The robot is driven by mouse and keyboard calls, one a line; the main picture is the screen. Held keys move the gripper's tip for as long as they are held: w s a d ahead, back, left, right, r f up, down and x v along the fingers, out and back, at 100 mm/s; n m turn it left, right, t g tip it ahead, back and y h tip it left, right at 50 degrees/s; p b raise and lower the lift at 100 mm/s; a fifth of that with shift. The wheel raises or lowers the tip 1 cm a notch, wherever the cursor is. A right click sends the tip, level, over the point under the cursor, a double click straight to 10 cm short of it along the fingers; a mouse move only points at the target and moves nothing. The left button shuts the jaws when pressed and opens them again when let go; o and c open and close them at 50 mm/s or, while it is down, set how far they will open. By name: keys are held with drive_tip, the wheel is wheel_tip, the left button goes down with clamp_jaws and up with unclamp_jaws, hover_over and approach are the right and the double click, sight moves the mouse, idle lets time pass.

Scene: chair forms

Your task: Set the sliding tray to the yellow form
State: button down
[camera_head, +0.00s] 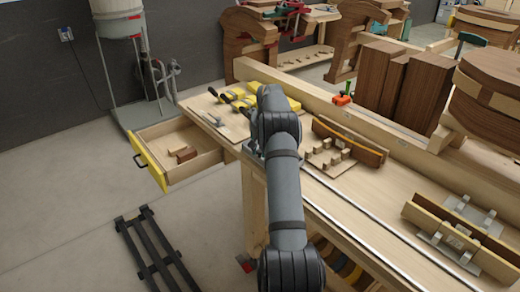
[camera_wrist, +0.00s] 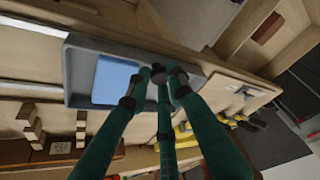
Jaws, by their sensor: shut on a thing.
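The grey sliding tray (camera_wrist: 78,85) shows in the wrist view, with a flat blue piece (camera_wrist: 113,80) in its left part. My gripper (camera_wrist: 162,74) is over the tray, right of the blue piece, its green fingers closed together. It is shut on a small dark part at the tray, mostly hidden by the fingertips. In the head view my arm covers the gripper and most of the tray. A yellow piece (camera_head: 293,103) shows partly behind my arm; I cannot tell if it is the yellow form. A curved brown form with an orange-yellow edge (camera_head: 348,141) stands to the right.
Metal rails (camera_head: 347,217) run along the front of the bench (camera_head: 415,200). A pale wooden form (camera_head: 462,238) stands at the right. Yellow clamps (camera_head: 237,99) lie at the bench's left end. An open drawer (camera_head: 150,168) juts out there. A black rack (camera_head: 148,250) lies on the floor.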

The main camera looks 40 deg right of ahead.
drive_tip(key=c, duration=1.9)
unclamp_jaws()
drive_tip(key=shift+w+r, duration=0.3)
drive_tip(key=shift+w, duration=0.05)
drive_tip(key=o, duration=0.4)
drive_tip(key=shift+f, duration=0.2)
drive_tip(key=shift+c, duration=0.2)
drive_tip(key=v, duration=1.2)
drive_tip(key=shift+f, duration=0.15)
